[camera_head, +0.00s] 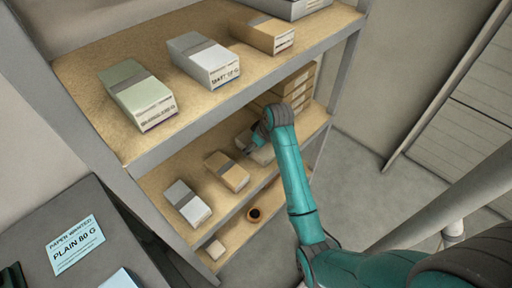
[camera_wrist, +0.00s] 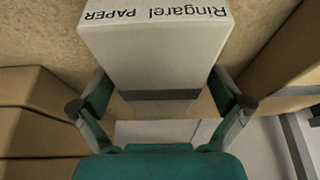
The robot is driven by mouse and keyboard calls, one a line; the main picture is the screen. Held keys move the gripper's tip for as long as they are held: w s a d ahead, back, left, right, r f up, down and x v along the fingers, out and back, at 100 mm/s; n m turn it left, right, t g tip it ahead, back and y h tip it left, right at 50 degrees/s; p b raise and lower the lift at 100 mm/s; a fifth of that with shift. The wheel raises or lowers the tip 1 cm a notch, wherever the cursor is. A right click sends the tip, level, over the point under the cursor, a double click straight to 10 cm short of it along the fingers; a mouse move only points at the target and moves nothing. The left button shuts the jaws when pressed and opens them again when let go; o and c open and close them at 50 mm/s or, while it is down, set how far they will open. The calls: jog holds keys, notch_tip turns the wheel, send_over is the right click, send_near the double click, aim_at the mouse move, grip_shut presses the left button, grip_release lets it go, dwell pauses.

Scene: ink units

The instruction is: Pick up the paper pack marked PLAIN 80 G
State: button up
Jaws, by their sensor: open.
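In the head view, my gripper (camera_head: 257,143) is over the middle shelf (camera_head: 165,177), at a pale pack (camera_head: 243,138) that it partly hides. In the wrist view, my gripper (camera_wrist: 160,105) is open, with one finger on each side of the near end of a pale grey pack (camera_wrist: 155,55). This pack has a dark band and the upside-down words "Ringarel PAPER". No PLAIN 80 G mark on it is readable; whether the fingers touch it I cannot tell. A card (camera_head: 76,246) at lower left reads "PAPER WANTED: PLAIN 80 G".
The middle shelf also holds a brown pack (camera_head: 227,171), a white pack (camera_head: 187,203) and stacked brown boxes (camera_head: 292,88). The top shelf (camera_head: 185,110) above holds a green pack (camera_head: 137,95), a grey pack (camera_head: 203,60) and a brown pack (camera_head: 262,33). A dark-centred roll (camera_head: 254,214) lies lower.

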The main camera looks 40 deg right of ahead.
jog(key=c, duration=1.6)
